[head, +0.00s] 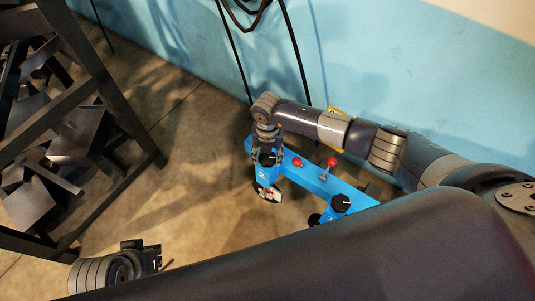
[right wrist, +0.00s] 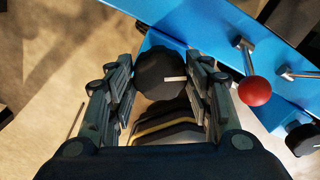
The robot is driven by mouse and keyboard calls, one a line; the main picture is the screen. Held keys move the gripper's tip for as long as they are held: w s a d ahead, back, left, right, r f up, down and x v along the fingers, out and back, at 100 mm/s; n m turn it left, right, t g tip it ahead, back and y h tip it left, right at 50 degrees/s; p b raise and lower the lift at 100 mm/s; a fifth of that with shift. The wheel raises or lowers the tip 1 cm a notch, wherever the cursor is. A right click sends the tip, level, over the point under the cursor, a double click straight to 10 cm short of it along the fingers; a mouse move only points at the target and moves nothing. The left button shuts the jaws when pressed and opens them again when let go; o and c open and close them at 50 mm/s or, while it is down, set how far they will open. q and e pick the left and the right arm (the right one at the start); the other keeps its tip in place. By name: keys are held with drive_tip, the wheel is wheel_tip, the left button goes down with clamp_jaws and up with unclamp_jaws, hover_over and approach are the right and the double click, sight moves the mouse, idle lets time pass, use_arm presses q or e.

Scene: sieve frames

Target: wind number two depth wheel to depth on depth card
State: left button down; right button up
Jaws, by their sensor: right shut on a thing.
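A blue machine frame (head: 312,178) stands on the floor by the wall. At its far left end is a black depth wheel (right wrist: 160,72) with a white pointer mark. My right gripper (head: 267,148) is shut on this wheel from above, one finger on each side in the right wrist view. A second black wheel (head: 341,203) with a white mark sits at the near end of the frame, apart from my grippers.
Two red-ball levers stand between the wheels; one red ball (head: 332,162) shows in the head view and one (right wrist: 254,90) close beside the right finger. A dark rack (head: 84,125) with metal parts stands at the left. Bare floor (head: 185,190) lies between.

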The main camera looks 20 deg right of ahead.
sight(268, 157)
drive_tip(key=o, duration=1)
drive_tip(key=shift+o, duration=0.2)
wheel_tip(268, 157, up, 12)
